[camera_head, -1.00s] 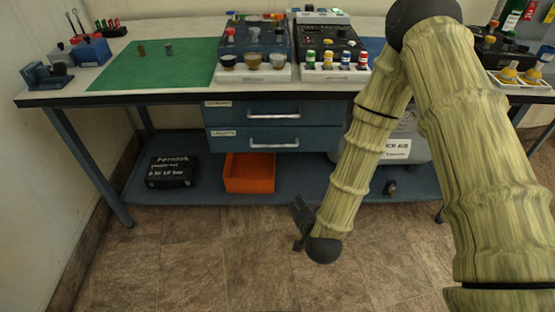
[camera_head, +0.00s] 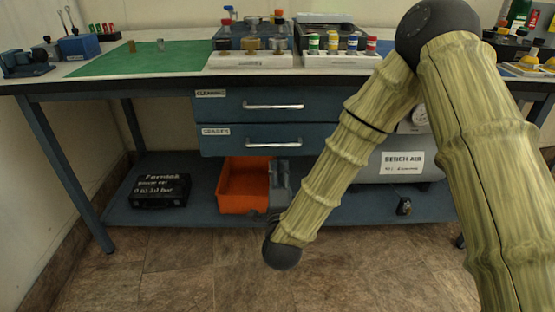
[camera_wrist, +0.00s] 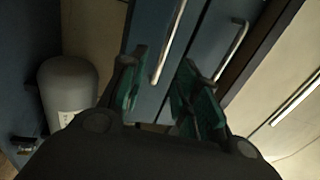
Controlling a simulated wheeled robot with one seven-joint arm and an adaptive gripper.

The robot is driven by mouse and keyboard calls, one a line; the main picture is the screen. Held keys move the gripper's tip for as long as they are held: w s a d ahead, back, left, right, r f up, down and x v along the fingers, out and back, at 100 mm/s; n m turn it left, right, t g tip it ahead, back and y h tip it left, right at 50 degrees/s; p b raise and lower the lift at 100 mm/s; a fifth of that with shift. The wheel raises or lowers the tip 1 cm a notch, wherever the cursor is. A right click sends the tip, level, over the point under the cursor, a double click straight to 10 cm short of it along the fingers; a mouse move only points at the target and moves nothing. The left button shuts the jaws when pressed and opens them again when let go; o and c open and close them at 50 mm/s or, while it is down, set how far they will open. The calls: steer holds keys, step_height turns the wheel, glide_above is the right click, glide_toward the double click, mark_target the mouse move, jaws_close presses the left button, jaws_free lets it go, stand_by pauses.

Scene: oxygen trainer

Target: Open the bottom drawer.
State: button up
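The bottom drawer (camera_head: 240,141) is the lower of two blue drawers under the bench. It looks shut and has a silver bar handle (camera_head: 275,143). My gripper (camera_head: 279,170) is below this drawer's handle in the head view, in front of the orange bin's right side. In the wrist view my gripper (camera_wrist: 160,75) is open, with two green-padded fingers apart and nothing between the pads. The bottom drawer's handle (camera_wrist: 168,45) appears ahead, in line with the gap between the fingers. No contact with it shows.
The upper drawer (camera_head: 235,104) is just above, its handle (camera_wrist: 232,52) right of the fingers in the wrist view. An orange bin (camera_head: 240,190), a black case (camera_head: 160,190) and a grey tank (camera_head: 400,160) stand on the low shelf. Floor in front is clear.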

mark_target(278, 146)
steer(key=shift+m, duration=0.3)
steer(key=w+b, duration=0.1)
steer(key=w, duration=0.2)
steer(key=w+r+b, duration=0.1)
steer(key=w, duration=0.3)
steer(key=w+r+b, duration=0.1)
steer(key=w, duration=0.2)
steer(key=shift+w+a+r, duration=0.1)
steer(key=shift+w+r, duration=0.1)
steer(key=shift+w, duration=0.2)
steer(key=shift+c, duration=0.5)
jaws_close()
